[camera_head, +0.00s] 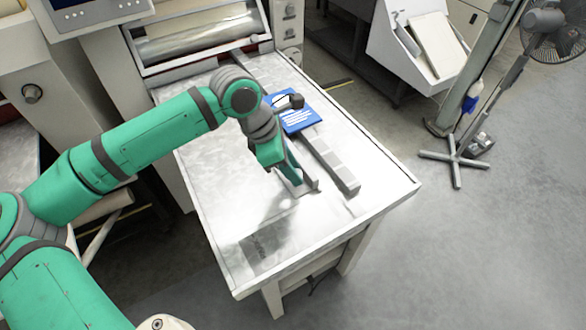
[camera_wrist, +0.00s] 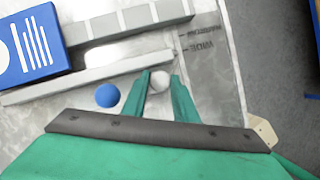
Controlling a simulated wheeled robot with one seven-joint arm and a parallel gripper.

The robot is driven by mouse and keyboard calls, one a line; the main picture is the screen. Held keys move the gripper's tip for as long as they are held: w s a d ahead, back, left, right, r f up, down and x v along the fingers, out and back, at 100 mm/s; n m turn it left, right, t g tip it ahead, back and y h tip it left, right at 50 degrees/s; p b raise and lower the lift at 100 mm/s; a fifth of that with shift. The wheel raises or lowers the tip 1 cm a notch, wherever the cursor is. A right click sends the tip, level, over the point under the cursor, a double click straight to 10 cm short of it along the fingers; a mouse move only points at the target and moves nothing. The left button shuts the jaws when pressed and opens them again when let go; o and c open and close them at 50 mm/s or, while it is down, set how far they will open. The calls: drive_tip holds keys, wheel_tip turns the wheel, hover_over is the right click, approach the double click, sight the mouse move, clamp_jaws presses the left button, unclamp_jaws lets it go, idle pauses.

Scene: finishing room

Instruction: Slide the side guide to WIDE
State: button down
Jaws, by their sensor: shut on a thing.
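The side guide is a long grey bar (camera_wrist: 95,74) lying on the metal table; its right end lies beside a short tick labelled WIDE (camera_wrist: 200,48), whose print appears upside down. In the head view part of the guide (camera_head: 309,182) shows beside my gripper (camera_head: 287,180). In the wrist view my gripper (camera_wrist: 160,82) is shut on a pale round knob (camera_wrist: 160,80) next to the guide's near edge. A blue round knob (camera_wrist: 107,96) sits just left of the fingers. My arm hides much of the guide in the head view.
A second, segmented bar (camera_head: 335,162) lies roughly parallel to the guide. A blue card (camera_head: 298,114) with white print lies near the bars, with a dark object (camera_head: 290,101) by it. The table's (camera_head: 225,225) front area is clear. A fan (camera_head: 545,22) stands right.

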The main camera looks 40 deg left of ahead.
drive_tip(key=c, duration=1.4)
unclamp_jaws()
drive_tip(key=shift+c, duration=0.2)
drive_tip(key=v, duration=1.1)
